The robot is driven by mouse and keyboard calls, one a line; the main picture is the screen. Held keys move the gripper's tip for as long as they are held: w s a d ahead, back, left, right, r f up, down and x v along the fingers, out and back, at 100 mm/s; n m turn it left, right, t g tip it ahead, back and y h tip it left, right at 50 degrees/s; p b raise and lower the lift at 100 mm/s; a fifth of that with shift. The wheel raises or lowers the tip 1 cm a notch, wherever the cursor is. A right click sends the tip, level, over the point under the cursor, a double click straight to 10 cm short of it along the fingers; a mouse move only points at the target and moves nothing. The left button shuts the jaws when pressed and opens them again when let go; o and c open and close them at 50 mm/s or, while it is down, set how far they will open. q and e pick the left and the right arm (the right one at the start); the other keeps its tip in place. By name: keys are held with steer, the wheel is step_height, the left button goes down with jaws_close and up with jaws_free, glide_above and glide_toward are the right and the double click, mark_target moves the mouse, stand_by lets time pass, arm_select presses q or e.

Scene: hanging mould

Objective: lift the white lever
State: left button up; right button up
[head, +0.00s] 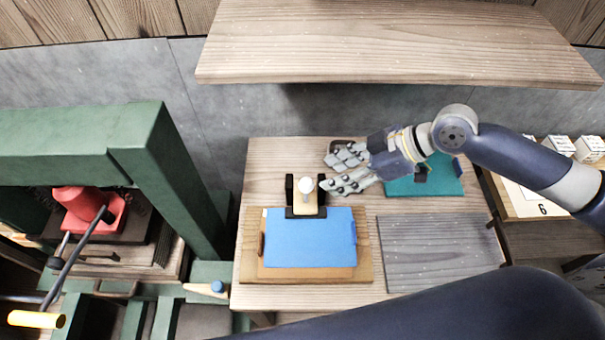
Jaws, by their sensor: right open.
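The white lever shows as a round white knob (306,184) seen from above. It stands between two black upright brackets on the back edge of a wooden mould board with a blue sheet (308,238). My right gripper (326,172) comes in from the right, its fingers pointing left and spread apart. The lower fingertip is just right of the knob, and I cannot tell whether it touches the right bracket. The gripper is empty. My left gripper is not in view.
A teal sheet (428,182) and a bare grey board (440,255) lie on the table's right side. A green press frame (150,170) with a red block stands at left. A wooden shelf (395,45) overhangs the back. Small white boxes (575,146) stand far right.

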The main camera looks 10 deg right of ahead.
mark_target(306, 189)
steer(key=a+f+p, duration=0.1)
steer(key=a, duration=0.1)
steer(key=a+f, duration=0.1)
steer(key=f, duration=0.1)
steer(key=shift+a+p, duration=0.4)
steer(key=x, duration=0.3)
steer(key=shift+w+d+p, duration=0.15)
steer(key=shift+w+p, duration=0.15)
steer(key=shift+p, duration=0.05)
steer(key=shift+x, duration=1.1)
steer(key=shift+d+f, duration=0.1)
steer(key=shift+c, duration=0.6)
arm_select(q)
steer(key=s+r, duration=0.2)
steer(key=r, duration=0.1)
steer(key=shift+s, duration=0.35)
arm_select(e)
jaws_close()
